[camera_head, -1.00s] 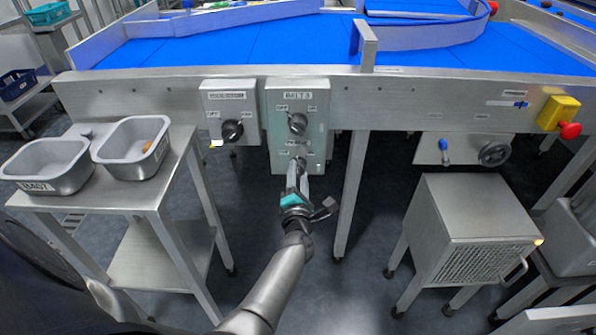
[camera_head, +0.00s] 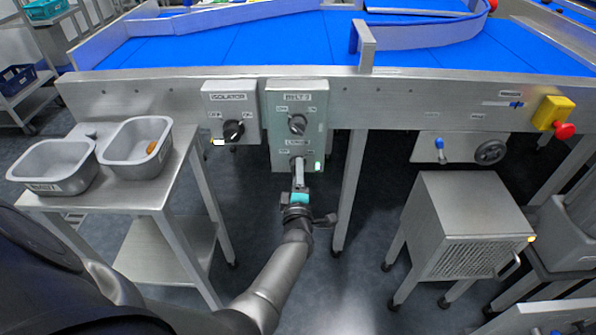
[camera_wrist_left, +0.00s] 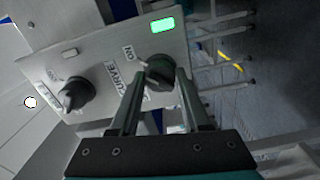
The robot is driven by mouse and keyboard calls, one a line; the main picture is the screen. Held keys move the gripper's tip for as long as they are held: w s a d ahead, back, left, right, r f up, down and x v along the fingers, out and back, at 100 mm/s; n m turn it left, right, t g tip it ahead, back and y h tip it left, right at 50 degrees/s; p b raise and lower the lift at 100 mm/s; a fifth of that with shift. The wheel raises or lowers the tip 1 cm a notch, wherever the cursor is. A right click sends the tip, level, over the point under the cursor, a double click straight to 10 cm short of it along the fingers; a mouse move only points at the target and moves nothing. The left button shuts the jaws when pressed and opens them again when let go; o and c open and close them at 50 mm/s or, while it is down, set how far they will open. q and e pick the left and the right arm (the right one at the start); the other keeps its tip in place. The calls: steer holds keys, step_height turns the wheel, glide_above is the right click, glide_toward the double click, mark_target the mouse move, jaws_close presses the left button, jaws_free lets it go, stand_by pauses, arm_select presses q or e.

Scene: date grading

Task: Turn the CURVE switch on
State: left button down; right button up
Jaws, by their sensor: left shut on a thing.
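My left gripper (camera_head: 298,170) reaches up to the lower switch. In the left wrist view its two fingers (camera_wrist_left: 161,82) are shut on the dark round CURVE knob (camera_wrist_left: 160,68). An ON label (camera_wrist_left: 128,53) and a CURVE label (camera_wrist_left: 125,86) are beside it. A green lamp (camera_wrist_left: 162,25) near the knob is lit. My right gripper is out of view.
An ISOLATOR box (camera_head: 229,92) is just left of the switch box. A steel stand (camera_head: 140,190) with two metal pans is at left. A vented steel cabinet (camera_head: 465,215) and a red stop button (camera_head: 565,131) are at right.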

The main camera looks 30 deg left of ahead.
arm_select(q)
steer(key=shift+m, duration=0.3)
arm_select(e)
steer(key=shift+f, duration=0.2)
arm_select(q)
steer(key=shift+c, duration=1.8)
jaws_free()
